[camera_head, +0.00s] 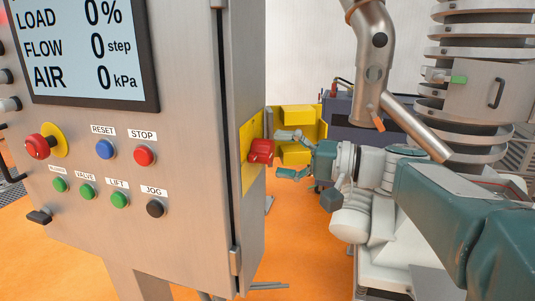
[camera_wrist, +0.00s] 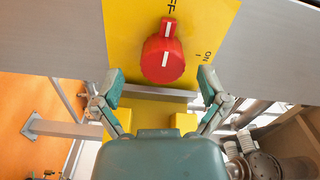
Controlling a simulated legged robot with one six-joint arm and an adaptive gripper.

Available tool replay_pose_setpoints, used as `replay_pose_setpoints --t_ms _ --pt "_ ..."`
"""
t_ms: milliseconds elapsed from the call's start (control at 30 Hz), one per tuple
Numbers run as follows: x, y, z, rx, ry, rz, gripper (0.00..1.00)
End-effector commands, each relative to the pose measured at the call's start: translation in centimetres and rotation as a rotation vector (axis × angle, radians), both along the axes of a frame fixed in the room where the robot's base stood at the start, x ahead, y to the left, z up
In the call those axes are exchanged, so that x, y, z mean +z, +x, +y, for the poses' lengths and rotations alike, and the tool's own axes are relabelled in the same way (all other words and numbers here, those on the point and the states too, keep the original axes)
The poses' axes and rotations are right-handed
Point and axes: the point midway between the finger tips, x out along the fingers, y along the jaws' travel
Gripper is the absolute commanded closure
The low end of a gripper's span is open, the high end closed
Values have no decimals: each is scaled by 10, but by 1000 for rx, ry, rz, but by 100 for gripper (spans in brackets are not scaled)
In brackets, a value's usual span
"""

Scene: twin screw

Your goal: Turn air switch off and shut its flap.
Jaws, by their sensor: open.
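The air switch is a red knob (camera_wrist: 162,58) on a yellow plate (camera_wrist: 215,25) in the wrist view. The white line on its face runs nearly upright, towards a partly cut-off label ending in "FF"; "ON" stands to the right. In the head view the red knob (camera_head: 261,151) sticks out from the yellow plate (camera_head: 250,172) on the cabinet's side. My gripper (camera_head: 284,154) is open just right of the knob, fingers spread. In the wrist view my gripper (camera_wrist: 161,78) has one finger on each side below the knob, holding nothing. I cannot pick out the flap for sure.
The grey cabinet (camera_head: 180,215) fills the left, with buttons and a screen (camera_head: 85,45) reading AIR 0 kPa. A metal pipe (camera_head: 372,70) hangs near my arm. Yellow boxes (camera_head: 297,115) stand behind. Orange floor (camera_head: 300,240) is open below.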

Motion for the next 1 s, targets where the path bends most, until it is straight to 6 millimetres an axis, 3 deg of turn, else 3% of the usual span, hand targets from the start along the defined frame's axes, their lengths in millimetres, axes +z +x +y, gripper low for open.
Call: replay_pose_setpoints --t_ms 300,500,767,1000 --pt "-1 -20 -59 -5 0 2 7" --pt "-2 -29 -82 -1 -1 2 7" --pt "-2 -32 -88 2 -1 1 7" --pt "-8 -35 -81 3 -30 25 7"
